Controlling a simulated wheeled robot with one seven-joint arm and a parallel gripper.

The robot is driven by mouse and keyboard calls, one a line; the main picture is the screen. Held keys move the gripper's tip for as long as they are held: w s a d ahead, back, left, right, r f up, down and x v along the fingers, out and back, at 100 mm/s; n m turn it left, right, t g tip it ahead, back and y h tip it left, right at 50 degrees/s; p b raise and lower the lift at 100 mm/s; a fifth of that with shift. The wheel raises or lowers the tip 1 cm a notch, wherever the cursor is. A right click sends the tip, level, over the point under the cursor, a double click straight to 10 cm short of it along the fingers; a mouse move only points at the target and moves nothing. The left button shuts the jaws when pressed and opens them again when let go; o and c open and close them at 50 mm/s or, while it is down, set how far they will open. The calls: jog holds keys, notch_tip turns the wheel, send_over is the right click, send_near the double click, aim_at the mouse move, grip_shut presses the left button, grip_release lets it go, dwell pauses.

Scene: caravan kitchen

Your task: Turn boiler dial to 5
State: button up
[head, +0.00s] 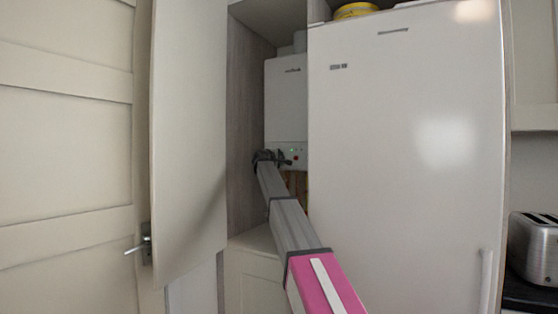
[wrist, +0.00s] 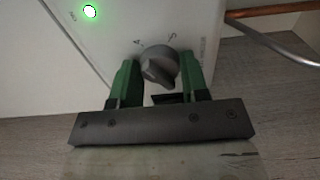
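The white boiler (head: 287,95) hangs inside the open cupboard in the head view. Its grey round dial (wrist: 158,66) shows in the wrist view, with a pointer ridge and printed marks, one like "A" at upper left and one like "5" or "S" at upper right. My gripper (wrist: 160,82) has its two green fingers apart, one on each side of the dial. I cannot tell whether they touch it. In the head view my gripper (head: 270,157) is at the boiler's lower edge, and the dial is hidden there.
A green light (wrist: 90,11) glows on the boiler front. A copper pipe (wrist: 275,11) and a grey hose (wrist: 285,48) run at the right. The cupboard door (head: 188,130) stands open at left; a tall white fridge (head: 400,170) is close on the right.

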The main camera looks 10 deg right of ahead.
jog(key=shift+m, duration=0.3)
jog(key=shift+c, duration=0.3)
jog(key=m, duration=1.1)
jog(key=shift+m, duration=0.3)
dwell(0.3)
jog(key=o, duration=0.9)
jog(key=v, duration=1)
jog(key=shift+s+a, duration=0.2)
jog(key=shift+s, duration=0.15)
